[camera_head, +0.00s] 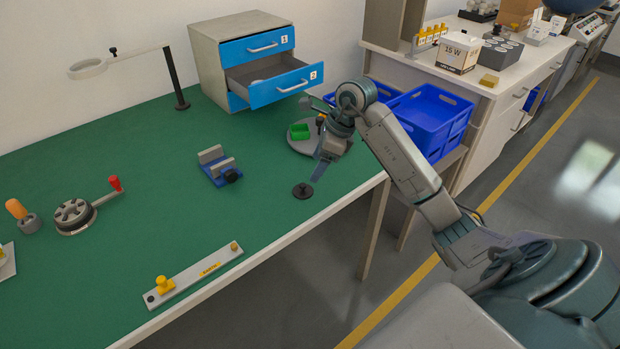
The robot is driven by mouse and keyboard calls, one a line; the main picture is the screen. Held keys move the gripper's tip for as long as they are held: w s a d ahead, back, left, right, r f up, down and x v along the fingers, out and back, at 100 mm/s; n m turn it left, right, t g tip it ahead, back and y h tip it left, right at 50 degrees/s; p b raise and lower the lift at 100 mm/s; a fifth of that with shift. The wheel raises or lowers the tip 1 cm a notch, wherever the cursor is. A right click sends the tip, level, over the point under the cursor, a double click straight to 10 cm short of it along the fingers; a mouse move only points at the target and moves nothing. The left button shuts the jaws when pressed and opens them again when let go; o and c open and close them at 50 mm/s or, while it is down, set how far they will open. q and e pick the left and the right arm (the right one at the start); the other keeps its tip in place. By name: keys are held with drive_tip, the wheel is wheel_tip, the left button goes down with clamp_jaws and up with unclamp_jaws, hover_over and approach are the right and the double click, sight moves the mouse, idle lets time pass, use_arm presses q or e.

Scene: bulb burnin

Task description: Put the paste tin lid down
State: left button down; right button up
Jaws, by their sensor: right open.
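A small dark round piece with a raised knob (303,191), which looks like the paste tin lid, lies on the green bench top near its front right edge. My right gripper (319,171) is just above and beyond it, pointing down. The gripper is open, and the lid appears apart from the fingers. The fingers are small and partly overlapped by the wrist. I cannot make out the tin itself. My left gripper is out of view.
A blue vise (219,167) stands to the left. A drawer cabinet (215,57) has its lower drawer open. Blue crates (429,118) are at the right. The bench between is clear.

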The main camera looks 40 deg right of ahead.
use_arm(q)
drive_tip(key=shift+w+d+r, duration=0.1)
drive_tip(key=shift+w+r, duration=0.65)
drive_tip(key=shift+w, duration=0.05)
use_arm(e)
drive_tip(key=shift+v, duration=2.05)
drive_tip(key=shift+a, duration=0.1)
